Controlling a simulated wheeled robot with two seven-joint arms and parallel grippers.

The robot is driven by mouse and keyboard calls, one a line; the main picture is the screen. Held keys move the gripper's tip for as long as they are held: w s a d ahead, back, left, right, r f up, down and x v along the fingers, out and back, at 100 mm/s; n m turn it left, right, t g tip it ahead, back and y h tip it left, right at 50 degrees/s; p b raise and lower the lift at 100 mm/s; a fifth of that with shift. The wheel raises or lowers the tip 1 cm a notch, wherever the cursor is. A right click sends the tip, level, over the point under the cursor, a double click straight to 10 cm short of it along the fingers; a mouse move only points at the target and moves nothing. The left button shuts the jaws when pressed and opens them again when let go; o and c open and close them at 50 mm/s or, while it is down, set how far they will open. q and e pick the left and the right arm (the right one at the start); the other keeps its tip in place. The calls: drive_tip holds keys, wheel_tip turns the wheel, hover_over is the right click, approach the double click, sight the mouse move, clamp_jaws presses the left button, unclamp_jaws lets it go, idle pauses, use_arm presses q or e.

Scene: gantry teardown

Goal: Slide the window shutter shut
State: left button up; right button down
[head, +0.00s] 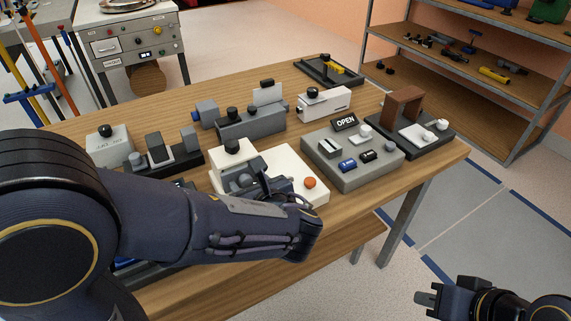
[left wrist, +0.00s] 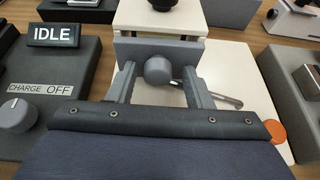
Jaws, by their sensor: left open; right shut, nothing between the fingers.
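A white unit (head: 284,158) with a black knob on top and an orange button stands at the table's near side. On it is an upright grey plate with a round grey knob (left wrist: 158,69), which looks like the shutter; I cannot tell how far it is slid. My left gripper (head: 243,183) is open at this plate. In the left wrist view its two fingers (left wrist: 158,82) stand on either side of the knob, with gaps visible. My left forearm hides part of the unit in the head view. My right gripper (head: 428,300) is shut and empty, off the table at lower right.
A grey box with an OPEN sign (head: 345,122) stands right of the white unit. Left of it is a panel with an IDLE sign (left wrist: 66,35) and a dial (left wrist: 16,115). Other devices crowd the wooden table (head: 180,115). Shelves (head: 460,70) stand behind at right.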

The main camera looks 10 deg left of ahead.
use_arm(q)
drive_tip(key=shift+s+a+y, duration=0.1)
drive_tip(key=shift+a+y, duration=0.2)
drive_tip(key=shift+a, duration=0.15)
drive_tip(key=s+d, duration=0.1)
drive_tip(key=s+d+p, duration=0.1)
drive_tip(key=s, duration=0.1)
drive_tip(key=s+d+p, duration=0.1)
drive_tip(key=s, duration=0.1)
drive_tip(key=shift+d+f, duration=0.1)
drive_tip(key=shift+d, duration=0.15)
drive_tip(key=shift+s+d, duration=0.3)
drive_tip(key=shift+s, duration=0.05)
drive_tip(key=shift+f, duration=0.1)
